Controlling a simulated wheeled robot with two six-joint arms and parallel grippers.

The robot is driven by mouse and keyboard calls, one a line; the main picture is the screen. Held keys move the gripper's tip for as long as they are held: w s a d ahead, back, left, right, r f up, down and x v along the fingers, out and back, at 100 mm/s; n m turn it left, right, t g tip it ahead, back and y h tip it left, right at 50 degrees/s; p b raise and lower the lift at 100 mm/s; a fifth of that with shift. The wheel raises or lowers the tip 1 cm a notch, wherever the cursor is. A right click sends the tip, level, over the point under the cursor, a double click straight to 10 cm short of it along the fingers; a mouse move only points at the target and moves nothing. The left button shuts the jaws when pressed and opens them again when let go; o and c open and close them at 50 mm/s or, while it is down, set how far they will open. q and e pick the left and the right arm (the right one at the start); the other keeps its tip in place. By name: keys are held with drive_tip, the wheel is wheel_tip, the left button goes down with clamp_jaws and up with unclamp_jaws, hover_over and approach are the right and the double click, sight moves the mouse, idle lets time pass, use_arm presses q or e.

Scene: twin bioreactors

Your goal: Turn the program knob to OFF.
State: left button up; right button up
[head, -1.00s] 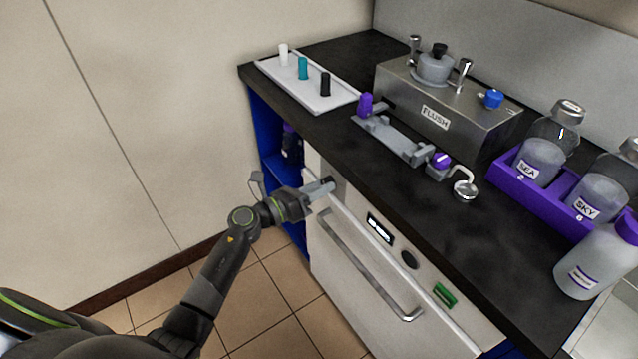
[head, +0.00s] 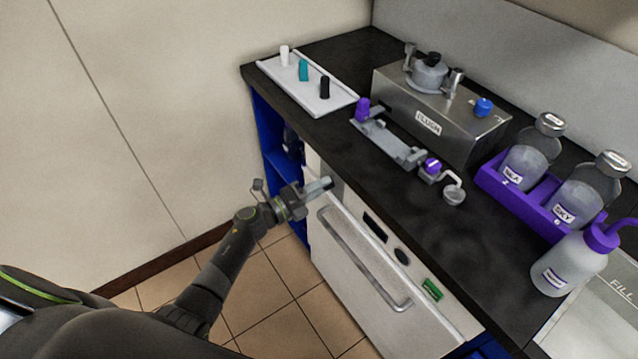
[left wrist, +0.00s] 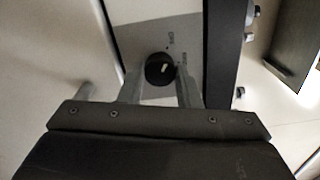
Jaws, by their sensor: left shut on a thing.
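The program knob is a round black knob (left wrist: 158,72) with a white pointer mark, on the pale front panel in the left wrist view. The mark points to the right in that picture. Small lettering stands beside the knob, too small to read surely. My left gripper (head: 320,186) is at the upper left of the white appliance's front (head: 350,270) in the head view. In the left wrist view its two fingers (left wrist: 158,86) are on either side of the knob, shut on it. In the head view the gripper hides the knob. My right gripper is not in view.
The appliance front has a handle bar (head: 365,262), a dark display (head: 375,227), a black round part (head: 402,256) and a green part (head: 432,289). Above is the black worktop (head: 440,235) with a metal FLUSH box (head: 430,115) and a purple bottle rack (head: 520,208).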

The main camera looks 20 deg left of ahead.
use_arm(q)
drive_tip(key=shift+n, duration=0.4)
drive_tip(key=o, duration=1)
drive_tip(key=shift+c, duration=0.2)
drive_tip(key=shift+a, duration=0.1)
drive_tip(key=b+v, duration=0.1)
drive_tip(key=v, duration=1.6)
drive_tip(key=shift+b, duration=0.3)
drive_tip(key=shift+s+a+f, duration=0.15)
